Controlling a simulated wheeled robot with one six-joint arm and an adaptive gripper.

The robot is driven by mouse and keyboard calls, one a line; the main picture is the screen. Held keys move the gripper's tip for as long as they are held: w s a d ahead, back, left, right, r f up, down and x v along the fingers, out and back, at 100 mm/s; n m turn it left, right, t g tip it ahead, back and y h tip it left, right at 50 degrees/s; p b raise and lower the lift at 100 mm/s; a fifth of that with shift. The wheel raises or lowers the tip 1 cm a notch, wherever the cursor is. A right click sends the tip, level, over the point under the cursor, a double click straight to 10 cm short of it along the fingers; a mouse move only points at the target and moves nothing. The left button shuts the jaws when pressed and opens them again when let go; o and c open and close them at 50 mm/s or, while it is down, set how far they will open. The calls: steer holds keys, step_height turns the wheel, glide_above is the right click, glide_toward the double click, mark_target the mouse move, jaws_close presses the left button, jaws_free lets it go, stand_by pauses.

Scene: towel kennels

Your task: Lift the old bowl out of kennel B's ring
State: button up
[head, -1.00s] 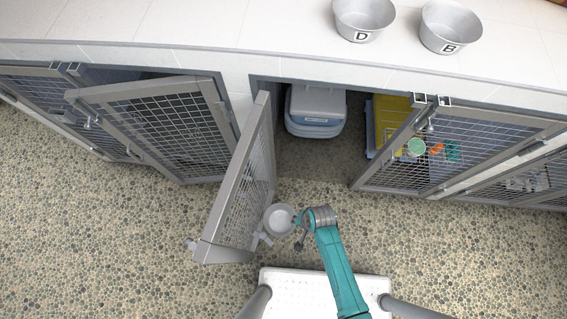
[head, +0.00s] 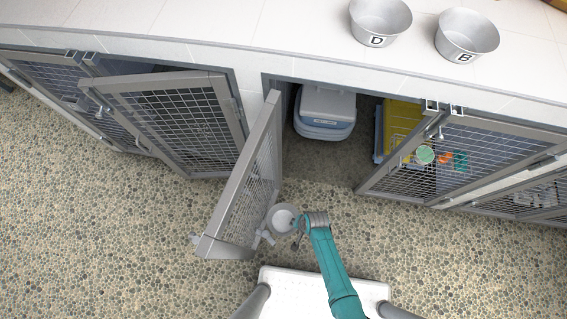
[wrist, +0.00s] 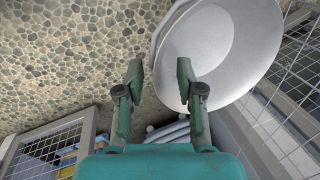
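The old bowl (head: 284,217), a grey metal bowl, sits beside the lower free end of the open mesh kennel door (head: 240,190). A small light bracket shows by it, but the ring itself I cannot make out. In the wrist view the bowl (wrist: 235,45) fills the upper right, its pale inside facing me. My gripper (head: 298,228) is at the bowl's right side. In the wrist view my gripper's fingers (wrist: 159,78) are apart. The bowl's left rim appears between them, with the right finger over the bowl's inside; contact is unclear.
Two metal bowls marked D (head: 380,20) and B (head: 467,35) stand on the white ledge (head: 200,30). A blue-grey bin (head: 325,110) is inside the open kennel. Another mesh door (head: 410,160) is to the right. The pebbled floor (head: 100,230) at left is clear.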

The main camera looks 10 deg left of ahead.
jaws_close()
stand_by(0.4)
